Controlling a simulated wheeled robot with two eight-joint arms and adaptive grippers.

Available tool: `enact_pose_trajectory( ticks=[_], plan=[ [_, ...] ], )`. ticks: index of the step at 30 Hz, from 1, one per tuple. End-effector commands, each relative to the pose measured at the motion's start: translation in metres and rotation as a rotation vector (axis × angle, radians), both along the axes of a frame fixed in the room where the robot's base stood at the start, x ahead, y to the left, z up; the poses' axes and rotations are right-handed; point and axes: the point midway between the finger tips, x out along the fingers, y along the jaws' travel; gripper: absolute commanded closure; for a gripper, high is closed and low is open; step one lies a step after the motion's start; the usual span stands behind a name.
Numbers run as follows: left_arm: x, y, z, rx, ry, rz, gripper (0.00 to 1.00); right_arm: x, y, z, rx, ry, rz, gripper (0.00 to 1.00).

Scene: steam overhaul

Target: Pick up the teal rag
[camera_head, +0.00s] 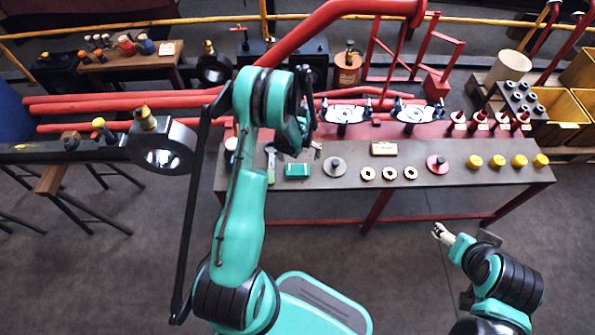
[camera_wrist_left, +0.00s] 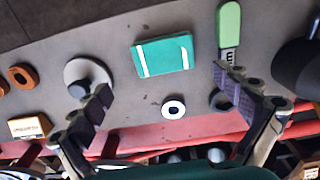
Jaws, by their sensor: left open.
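The teal rag (camera_head: 297,170) lies flat on the grey bench top near its front edge, towards the left end. In the left wrist view the rag (camera_wrist_left: 163,56) is a folded rectangle with white stripes near two sides. My left gripper (camera_head: 302,146) is above the bench, just behind the rag in the head view. In the wrist view its fingers (camera_wrist_left: 165,92) are wide apart and empty, with the rag beyond the fingertips and not touched. My right gripper (camera_head: 440,232) is low in front of the bench, away from the rag; its jaw opening is too small to read.
A green-handled tool (camera_wrist_left: 230,25) lies to one side of the rag, and a grey disc with a knob (camera_head: 335,167) to the other. A small white ring (camera_wrist_left: 173,108) lies close by. Further right are several rings, a red disc (camera_head: 437,164) and yellow caps (camera_head: 497,161).

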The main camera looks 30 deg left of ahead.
Motion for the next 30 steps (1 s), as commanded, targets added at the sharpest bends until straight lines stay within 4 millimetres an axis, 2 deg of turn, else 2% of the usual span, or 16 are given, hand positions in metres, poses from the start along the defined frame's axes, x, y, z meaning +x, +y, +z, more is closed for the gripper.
enact_pose_trajectory(
  ticks=[1, 7, 15, 22, 23, 27, 28, 30],
  plan=[
    [0.000, 0.000, -0.009, 0.000, 0.000, 0.000, 0.00, 0.000, 0.000, -0.005, 0.000, 0.000, 0.000, 0.29],
    [-0.001, 0.002, -0.027, 0.001, -0.001, 0.000, 0.00, 0.000, 0.000, -0.013, 0.000, 0.000, 0.000, 0.29],
    [-0.004, 0.005, -0.066, 0.001, -0.001, 0.000, 0.00, 0.000, 0.000, -0.032, 0.000, 0.000, 0.000, 0.29],
    [-0.004, 0.004, -0.066, 0.000, -0.001, -0.001, 0.00, 0.000, 0.000, -0.031, 0.000, 0.000, 0.000, 0.29],
    [-0.004, 0.004, -0.066, 0.001, -0.001, -0.001, 0.05, 0.000, 0.000, -0.031, 0.000, 0.000, 0.000, 0.29],
    [-0.004, 0.004, -0.066, 0.000, -0.001, -0.001, 0.42, 0.000, 0.000, -0.031, 0.000, 0.000, 0.000, 0.29],
    [-0.004, 0.004, -0.066, 0.000, -0.001, -0.001, 0.47, 0.000, 0.000, -0.031, 0.000, 0.000, 0.000, 0.29],
    [-0.004, 0.004, -0.066, 0.000, -0.001, -0.001, 0.47, 0.000, 0.000, -0.031, 0.000, 0.000, 0.000, 0.29]
  ],
)
